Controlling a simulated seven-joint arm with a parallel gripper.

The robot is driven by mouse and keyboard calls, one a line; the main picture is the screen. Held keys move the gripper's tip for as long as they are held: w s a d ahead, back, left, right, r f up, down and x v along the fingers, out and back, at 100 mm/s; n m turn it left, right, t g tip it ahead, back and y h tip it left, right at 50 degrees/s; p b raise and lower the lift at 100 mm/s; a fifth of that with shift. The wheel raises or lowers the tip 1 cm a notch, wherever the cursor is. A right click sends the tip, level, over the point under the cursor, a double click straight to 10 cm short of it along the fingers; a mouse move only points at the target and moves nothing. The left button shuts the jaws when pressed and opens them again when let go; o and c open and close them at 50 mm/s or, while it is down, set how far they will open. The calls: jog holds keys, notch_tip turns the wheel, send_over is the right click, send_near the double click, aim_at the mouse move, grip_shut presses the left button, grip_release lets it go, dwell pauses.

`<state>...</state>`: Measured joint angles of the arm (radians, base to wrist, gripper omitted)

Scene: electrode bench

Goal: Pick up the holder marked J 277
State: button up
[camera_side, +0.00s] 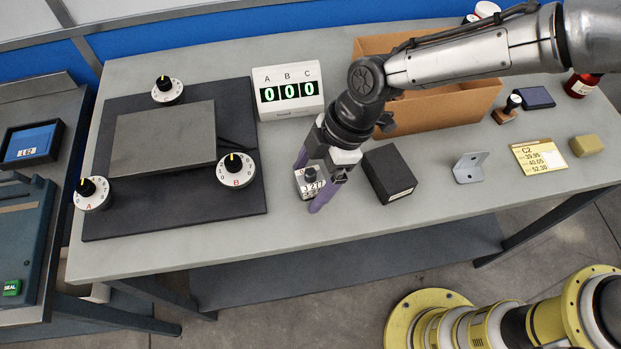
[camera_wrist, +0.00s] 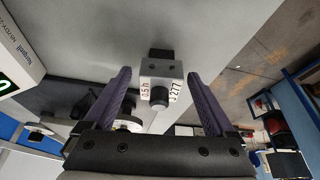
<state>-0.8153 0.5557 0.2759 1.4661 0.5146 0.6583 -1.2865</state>
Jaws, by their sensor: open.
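The holder marked J 277 (camera_side: 312,188) is a small light block with a dark round knob, standing on the grey bench. In the wrist view the same holder (camera_wrist: 161,72) shows a "J 277" label and another that seems to read "0.5 h". My gripper (camera_side: 307,184) is low over the bench with its purple fingers apart, one on each side of the holder. In the wrist view my gripper (camera_wrist: 160,76) has a visible gap between each finger and the holder. The side view hides part of the holder behind a finger.
A black box (camera_side: 389,174) stands close to the right of the holder. A display reading 000 (camera_side: 289,92) is behind it. A dark plate with dials (camera_side: 165,215) lies left. A cardboard box (camera_side: 450,105) is behind right. A metal bracket (camera_side: 469,167) is farther right. The front bench strip is clear.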

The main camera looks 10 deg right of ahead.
grip_shut()
dwell(0.4)
jog(key=shift+r, duration=0.1)
